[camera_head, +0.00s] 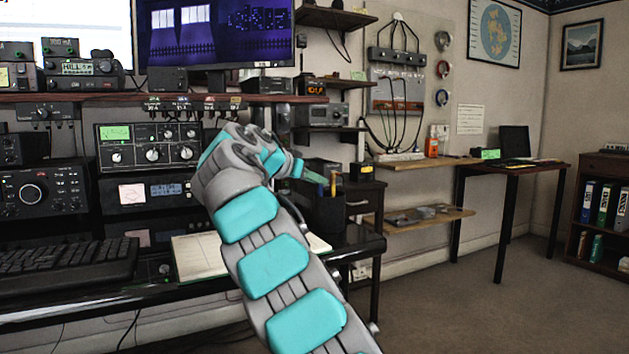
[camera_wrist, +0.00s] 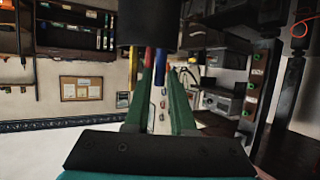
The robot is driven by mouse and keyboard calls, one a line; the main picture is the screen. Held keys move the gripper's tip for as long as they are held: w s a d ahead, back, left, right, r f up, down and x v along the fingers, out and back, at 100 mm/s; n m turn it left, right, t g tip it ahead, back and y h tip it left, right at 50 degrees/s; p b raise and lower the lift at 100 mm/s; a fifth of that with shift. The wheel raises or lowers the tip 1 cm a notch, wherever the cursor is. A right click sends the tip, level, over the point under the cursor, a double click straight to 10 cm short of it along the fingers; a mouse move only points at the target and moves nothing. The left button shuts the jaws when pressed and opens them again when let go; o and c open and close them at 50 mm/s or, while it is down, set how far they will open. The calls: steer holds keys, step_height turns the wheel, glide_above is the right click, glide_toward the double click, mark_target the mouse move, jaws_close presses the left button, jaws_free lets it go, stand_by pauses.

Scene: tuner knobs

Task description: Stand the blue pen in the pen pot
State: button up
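The pen pot (camera_head: 328,212) is a dark cylinder on the desk's right end. In the wrist view, which is upside down, the pot (camera_wrist: 147,28) is at the top. The blue pen (camera_wrist: 160,66) sticks out of its mouth, with its lower part hidden inside or behind the rim. My gripper (camera_wrist: 161,72) has two green fingers on either side of the pen, with a slim gap showing, so it looks open. In the head view my gripper (camera_head: 312,176) is beside the pot's top, and the blue pen is not clear there.
A red pen (camera_wrist: 149,58) and a yellow one (camera_wrist: 133,65) also stick out of the pot, close to the blue pen. An open notebook (camera_head: 200,256) and a keyboard (camera_head: 65,260) lie on the desk. A dark drawer unit (camera_head: 362,200) stands behind the pot.

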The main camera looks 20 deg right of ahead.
steer(key=shift+r, duration=0.1)
steer(key=p+v, duration=0.1)
steer(key=v, duration=1.1)
steer(key=shift+r, duration=0.15)
